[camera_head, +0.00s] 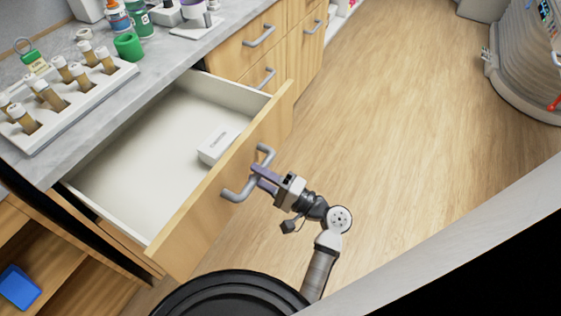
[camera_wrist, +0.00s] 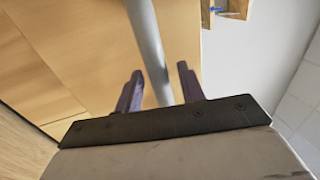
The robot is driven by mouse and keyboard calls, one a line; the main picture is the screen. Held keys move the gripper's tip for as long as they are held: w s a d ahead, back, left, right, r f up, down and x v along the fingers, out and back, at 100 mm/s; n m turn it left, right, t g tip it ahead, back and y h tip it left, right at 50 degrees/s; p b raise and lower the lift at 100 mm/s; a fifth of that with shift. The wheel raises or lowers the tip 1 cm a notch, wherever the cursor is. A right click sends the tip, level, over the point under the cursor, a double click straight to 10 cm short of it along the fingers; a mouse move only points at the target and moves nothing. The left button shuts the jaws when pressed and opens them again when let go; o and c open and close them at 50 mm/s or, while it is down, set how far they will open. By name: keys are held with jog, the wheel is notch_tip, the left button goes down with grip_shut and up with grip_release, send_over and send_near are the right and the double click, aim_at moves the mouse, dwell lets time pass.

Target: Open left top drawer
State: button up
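The wooden drawer (camera_head: 215,205) under the left counter stands far out, its white inside showing. A small white box (camera_head: 217,146) lies in it near the front panel. The drawer's grey bar handle (camera_head: 262,172) is on the front panel. My gripper (camera_head: 262,180) is at this handle. In the wrist view the handle bar (camera_wrist: 150,45) runs between the two dark purple fingers of my gripper (camera_wrist: 159,85). The fingers are apart, with visible gaps beside the bar, so they look open around it. Exact contact with the bar cannot be told.
The grey counter (camera_head: 110,105) above holds a white rack (camera_head: 75,100) with several capped vials, a green cup (camera_head: 128,46) and bottles. More closed drawers (camera_head: 240,55) stand beyond. A blue item (camera_head: 18,288) lies on a low shelf. The wooden floor (camera_head: 400,90) to the right is clear.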

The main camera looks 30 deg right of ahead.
jog(key=b+v, duration=0.2)
jog(key=v, duration=1.1)
jog(key=shift+b, duration=0.35)
